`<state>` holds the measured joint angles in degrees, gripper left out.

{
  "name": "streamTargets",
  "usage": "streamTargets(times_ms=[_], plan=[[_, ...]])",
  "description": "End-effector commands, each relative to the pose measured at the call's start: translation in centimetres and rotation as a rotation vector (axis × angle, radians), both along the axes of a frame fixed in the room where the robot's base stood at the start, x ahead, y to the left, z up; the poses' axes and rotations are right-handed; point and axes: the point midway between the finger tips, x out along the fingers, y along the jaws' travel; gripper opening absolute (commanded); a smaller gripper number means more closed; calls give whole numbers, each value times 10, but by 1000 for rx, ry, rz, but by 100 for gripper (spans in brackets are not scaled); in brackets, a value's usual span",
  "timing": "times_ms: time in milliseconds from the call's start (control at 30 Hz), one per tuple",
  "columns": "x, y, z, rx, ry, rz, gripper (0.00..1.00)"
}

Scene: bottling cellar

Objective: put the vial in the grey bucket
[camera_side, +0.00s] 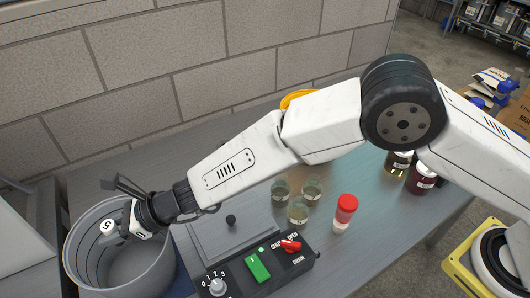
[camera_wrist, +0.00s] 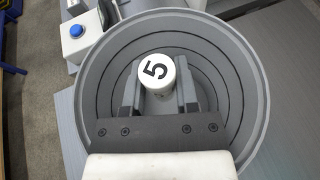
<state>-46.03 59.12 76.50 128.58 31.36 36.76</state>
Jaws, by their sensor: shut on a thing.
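The vial has a round white cap marked with a black 5; it shows in the wrist view (camera_wrist: 157,72) and in the side view (camera_side: 107,226). My gripper (camera_wrist: 158,95) is shut on it, one finger on each side. The grey bucket (camera_side: 160,268) stands at the left end of the bench in the side view. In the wrist view the bucket's rim (camera_wrist: 258,100) surrounds the vial and fingers. My gripper (camera_side: 122,228) is over the bucket's mouth. The vial's lower part is mostly hidden, and I cannot tell how far it is above the bucket's floor.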

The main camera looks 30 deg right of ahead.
Motion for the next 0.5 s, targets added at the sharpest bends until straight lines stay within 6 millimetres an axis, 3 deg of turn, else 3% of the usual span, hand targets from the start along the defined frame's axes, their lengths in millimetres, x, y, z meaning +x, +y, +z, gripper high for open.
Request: streamTargets(times_ms=[267, 300, 400, 500], plan=[[0, 0, 0, 1, 0, 0, 0], [0, 0, -1, 0, 0, 0, 44], [0, 0, -1, 0, 0, 0, 76], [0, 0, -1, 0, 0, 0, 79]])
